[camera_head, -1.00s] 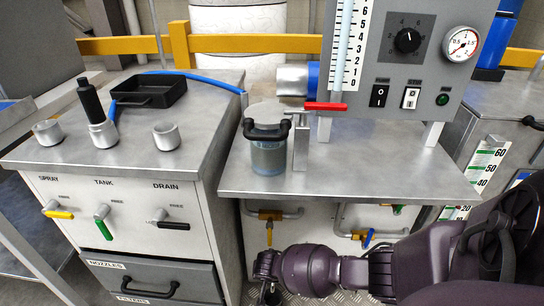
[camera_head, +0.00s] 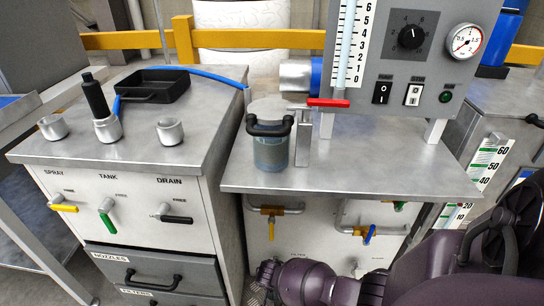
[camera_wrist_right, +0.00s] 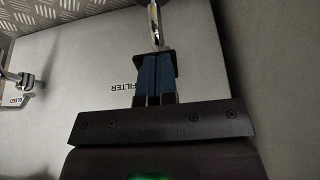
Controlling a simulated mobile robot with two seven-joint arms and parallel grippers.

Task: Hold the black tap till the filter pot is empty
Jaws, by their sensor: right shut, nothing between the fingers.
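The clear filter pot (camera_head: 270,148), with a black handle and a bluish tint low down, stands on the middle bench; I cannot tell its liquid level. A black-levered tap (camera_head: 177,219) sits under the DRAIN label on the left cabinet, lever roughly level. My right gripper is below the middle bench, mostly hidden by my own wrist in the head view. In the right wrist view its blue fingers (camera_wrist_right: 155,55) are shut and empty, near the FILTER label. A shiny metal fitting (camera_wrist_right: 155,22) lies just beyond the fingertips; contact is unclear. My left gripper is not in view.
A yellow-handled valve (camera_head: 271,228) and a blue-handled valve (camera_head: 369,234) are under the bench edge. A red lever (camera_head: 327,103) is beside the pot. Yellow (camera_head: 63,208) and green (camera_head: 106,224) taps are on the left cabinet. Another metal fitting (camera_wrist_right: 22,80) is left of my fingers.

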